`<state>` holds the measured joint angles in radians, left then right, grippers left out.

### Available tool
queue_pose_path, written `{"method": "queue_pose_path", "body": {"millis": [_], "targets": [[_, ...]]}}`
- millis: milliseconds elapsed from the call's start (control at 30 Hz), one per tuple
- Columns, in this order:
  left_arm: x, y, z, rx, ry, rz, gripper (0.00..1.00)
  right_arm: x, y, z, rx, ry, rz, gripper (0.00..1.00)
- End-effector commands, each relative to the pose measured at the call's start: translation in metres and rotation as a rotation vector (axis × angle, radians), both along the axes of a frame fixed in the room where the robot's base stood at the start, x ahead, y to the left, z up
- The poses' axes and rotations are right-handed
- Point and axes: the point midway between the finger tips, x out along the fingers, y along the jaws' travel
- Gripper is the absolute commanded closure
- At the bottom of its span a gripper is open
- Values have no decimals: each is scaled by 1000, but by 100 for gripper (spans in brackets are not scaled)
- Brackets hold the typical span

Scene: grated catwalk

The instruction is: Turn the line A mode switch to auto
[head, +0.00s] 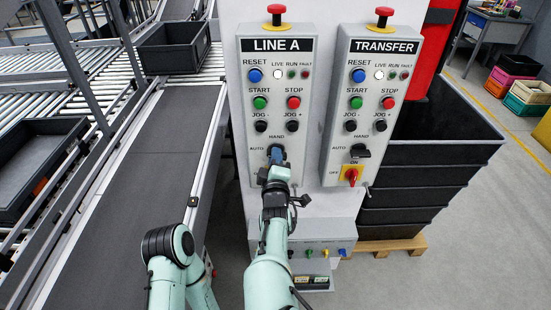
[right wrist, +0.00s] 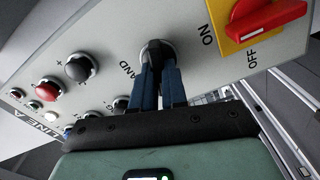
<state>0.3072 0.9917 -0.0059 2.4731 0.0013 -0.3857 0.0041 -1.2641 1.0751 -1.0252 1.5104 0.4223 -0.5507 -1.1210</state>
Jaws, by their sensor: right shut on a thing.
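The LINE A panel (head: 250,110) stands upright in the middle of the head view. Its mode switch (right wrist: 157,46) is a dark round knob in a pale ring, with AUTO marked to its left and HAND above it in the head view. My right gripper (head: 276,156) is shut on this switch; its blue fingers (right wrist: 160,85) lie on either side of the handle. The fingers cover most of the handle, so I cannot tell which mark it points to. My left gripper is not in view.
The TRANSFER panel (head: 372,110) stands close on the right, with a similar mode switch (head: 360,151). Beside LINE A's switch, a red rotary handle (right wrist: 265,22) shows in the wrist view. JOG buttons (head: 260,126) sit just above. A conveyor (head: 150,170) runs at left.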

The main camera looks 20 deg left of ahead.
Motion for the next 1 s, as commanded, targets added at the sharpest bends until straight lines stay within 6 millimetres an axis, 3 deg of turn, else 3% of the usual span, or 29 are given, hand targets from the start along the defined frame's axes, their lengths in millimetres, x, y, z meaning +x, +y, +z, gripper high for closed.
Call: {"method": "queue_pose_path", "body": {"millis": [400,1000], "targets": [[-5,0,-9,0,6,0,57,-1,2,2,-255,-85,4,100],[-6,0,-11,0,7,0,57,0,2,3,-327,-107,2,100]]}}
